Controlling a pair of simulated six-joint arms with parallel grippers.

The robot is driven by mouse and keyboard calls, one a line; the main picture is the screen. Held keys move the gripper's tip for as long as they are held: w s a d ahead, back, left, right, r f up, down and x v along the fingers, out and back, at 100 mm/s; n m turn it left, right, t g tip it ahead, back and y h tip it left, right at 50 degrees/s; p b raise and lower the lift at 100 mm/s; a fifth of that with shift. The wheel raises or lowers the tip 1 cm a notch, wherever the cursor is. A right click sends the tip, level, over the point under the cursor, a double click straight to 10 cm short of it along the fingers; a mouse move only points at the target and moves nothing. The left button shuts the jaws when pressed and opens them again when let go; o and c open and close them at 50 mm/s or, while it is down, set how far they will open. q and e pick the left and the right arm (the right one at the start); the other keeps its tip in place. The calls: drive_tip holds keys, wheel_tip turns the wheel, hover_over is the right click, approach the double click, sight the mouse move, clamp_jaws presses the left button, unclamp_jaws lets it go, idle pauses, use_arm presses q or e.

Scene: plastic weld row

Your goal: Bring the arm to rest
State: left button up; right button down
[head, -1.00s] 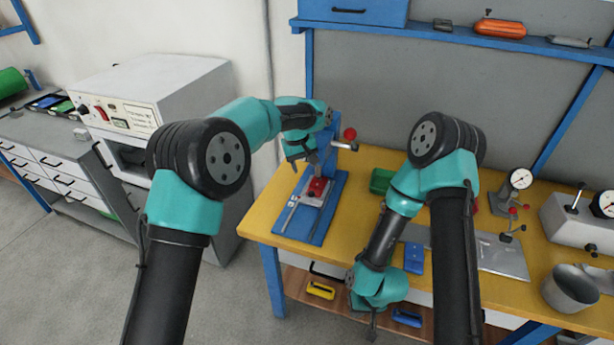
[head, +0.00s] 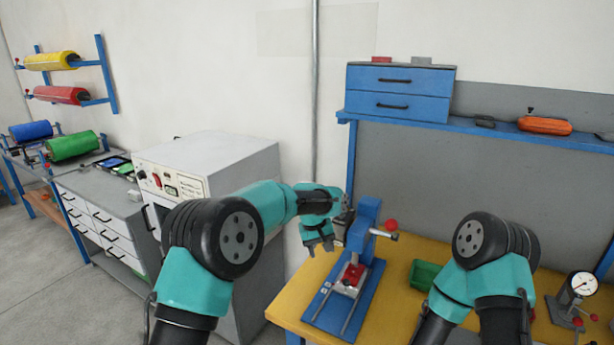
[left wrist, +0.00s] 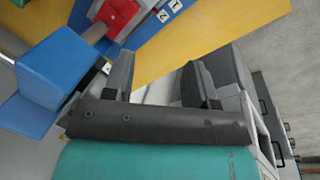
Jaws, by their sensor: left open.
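My left gripper (head: 318,246) is in the air just left of the blue press (head: 365,217), with its fingers pointing down. In the left wrist view its two dark fingers (left wrist: 158,80) stand apart with nothing between them. A red block (head: 350,278) sits on the press's blue base, right of and below the gripper and clear of it. The red block also shows at the top left of the left wrist view (left wrist: 118,12). My right arm enters at the lower right of the head view; its gripper is out of frame.
A yellow-topped bench (head: 300,303) carries the press, a green bin (head: 424,274) and a dial gauge (head: 580,286). A white boxy machine (head: 215,160) stands left of the bench. A blue shelf (head: 480,127) runs above the bench.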

use_arm(q)
drive_tip(key=s+a+f+n+t+h, duration=0.1)
drive_tip(key=s+a+f, duration=0.2)
drive_tip(key=a+f, duration=0.75)
drive_tip(key=s+a+f+n, duration=0.1)
drive_tip(key=s+a+f, duration=0.2)
drive_tip(key=a+f, duration=0.7)
drive_tip(key=s+a+f, duration=0.3)
drive_tip(key=s, duration=0.6)
drive_tip(key=s+a+f, duration=0.3)
drive_tip(key=s, duration=0.7)
drive_tip(key=s+a+f+m, duration=0.1)
drive_tip(key=s+a+f, duration=0.2)
drive_tip(key=s, duration=0.7)
drive_tip(key=shift+s+a+f+g, duration=0.15)
drive_tip(key=shift+f+g, duration=0.15)
drive_tip(key=shift+f, duration=0.25)
